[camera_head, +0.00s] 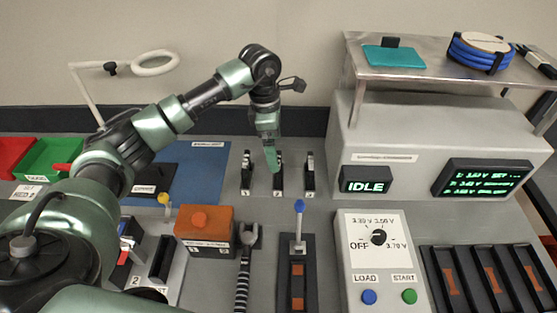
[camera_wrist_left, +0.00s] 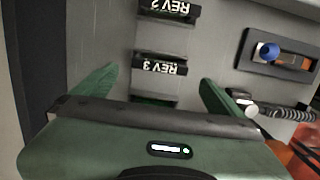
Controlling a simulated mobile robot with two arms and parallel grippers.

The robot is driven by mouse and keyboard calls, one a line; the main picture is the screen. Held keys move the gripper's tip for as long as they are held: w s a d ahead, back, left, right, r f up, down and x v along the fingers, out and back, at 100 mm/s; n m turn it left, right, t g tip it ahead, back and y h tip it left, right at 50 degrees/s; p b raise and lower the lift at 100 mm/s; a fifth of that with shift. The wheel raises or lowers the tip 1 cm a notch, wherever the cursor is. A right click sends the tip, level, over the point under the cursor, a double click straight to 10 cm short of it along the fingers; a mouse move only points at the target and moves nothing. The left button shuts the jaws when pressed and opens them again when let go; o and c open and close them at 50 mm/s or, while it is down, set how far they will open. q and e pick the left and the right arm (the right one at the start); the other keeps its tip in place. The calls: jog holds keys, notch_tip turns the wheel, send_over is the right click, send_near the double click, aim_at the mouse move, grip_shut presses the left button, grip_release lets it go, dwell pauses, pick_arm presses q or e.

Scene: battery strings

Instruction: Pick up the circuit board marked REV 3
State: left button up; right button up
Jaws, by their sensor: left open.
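The REV 3 board (camera_wrist_left: 160,67) stands edge-up in a slot, its label upside down in the left wrist view. In the head view it appears to be the middle upright board (camera_head: 280,182). My left gripper (camera_head: 272,168) is open and points down at the board row, close to the middle board. In the left wrist view its fingers (camera_wrist_left: 155,88) are spread, with REV 3 slightly beyond the gap. Nothing is held. The REV 2 board (camera_wrist_left: 168,9) stands on one side, and my gripper body partly hides another slot below. My right gripper is not in view.
Upright boards stand close on the left (camera_head: 246,175) and right (camera_head: 309,175). The grey IDLE console (camera_head: 420,135) stands to the right.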

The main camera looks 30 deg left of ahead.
aim_at(277, 175)
pick_arm(q)
jog(key=shift+s+d+f+p, duration=0.15)
jog(key=shift+f+p, duration=0.05)
jog(key=shift+f, duration=0.15)
jog(key=shift+s+d+f+p, duration=0.15)
jog(key=shift+f+p, duration=0.05)
jog(key=shift+f, duration=0.15)
jog(key=f+p, duration=0.1)
jog(key=f, duration=0.1)
jog(key=w+f+p, duration=0.1)
jog(key=f, duration=0.1)
jog(key=shift+d+f, duration=0.15)
jog(key=shift+f, duration=0.45)
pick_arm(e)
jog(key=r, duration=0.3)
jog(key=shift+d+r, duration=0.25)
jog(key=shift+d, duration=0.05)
pick_arm(q)
jog(key=c, duration=1.3)
jog(key=shift+c, duration=0.4)
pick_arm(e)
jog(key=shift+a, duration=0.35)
pick_arm(q)
jog(key=shift+r, duration=0.15)
